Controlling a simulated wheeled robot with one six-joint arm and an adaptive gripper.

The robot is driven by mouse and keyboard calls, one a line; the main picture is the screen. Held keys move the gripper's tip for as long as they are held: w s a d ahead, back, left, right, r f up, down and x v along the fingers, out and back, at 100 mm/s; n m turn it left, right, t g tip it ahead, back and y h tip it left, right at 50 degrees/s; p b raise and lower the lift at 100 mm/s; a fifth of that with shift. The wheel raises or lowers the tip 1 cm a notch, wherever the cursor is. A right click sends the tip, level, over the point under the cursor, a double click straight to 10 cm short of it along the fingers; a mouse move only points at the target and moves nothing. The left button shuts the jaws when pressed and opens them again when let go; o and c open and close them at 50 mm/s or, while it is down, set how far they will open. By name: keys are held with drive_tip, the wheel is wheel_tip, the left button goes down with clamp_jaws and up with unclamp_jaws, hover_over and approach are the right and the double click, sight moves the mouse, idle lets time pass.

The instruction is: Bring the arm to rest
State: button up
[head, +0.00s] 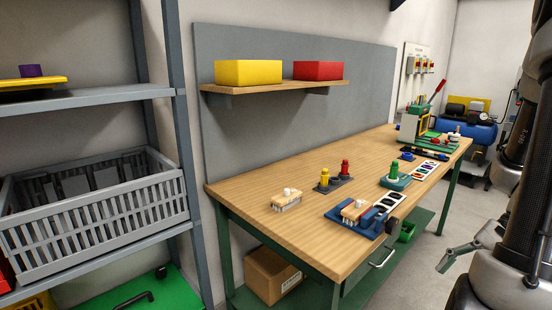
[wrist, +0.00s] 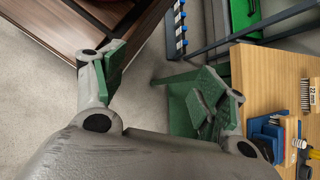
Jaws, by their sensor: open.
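My gripper (head: 469,249) shows at the right of the head view, off the near right side of the workbench (head: 330,228). In the wrist view my gripper (wrist: 160,85) has its two fingers spread wide with nothing between them. Floor and part of the green lower shelf show behind the fingers. The workbench top (wrist: 262,85) lies to the right of the fingers in that view, apart from them as far as I can tell. Most of my arm is dark and fills the right edge of the head view.
On the bench stand a brush block (head: 287,200), a blue fixture (head: 358,218), red and yellow pegs (head: 335,177) and a green peg on a base (head: 395,178). A shelf rack with a grey crate (head: 95,215) is at left. A brown wooden surface (wrist: 45,45) shows in the wrist view.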

drive_tip(key=w+a+r+n+t+h, duration=0.1)
drive_tip(key=a+r+n+t+h, duration=0.1)
drive_tip(key=r+n, duration=0.4)
drive_tip(key=w+a+r+n+t+h, duration=0.1)
drive_tip(key=a+r+n+t+h, duration=0.2)
drive_tip(key=r+n, duration=0.4)
wheel_tip(320, 180, up, 5)
drive_tip(key=a+h, duration=0.1)
drive_tip(key=h, duration=0.1)
drive_tip(key=shift+a+h, duration=0.4)
drive_tip(key=shift+r, duration=0.1)
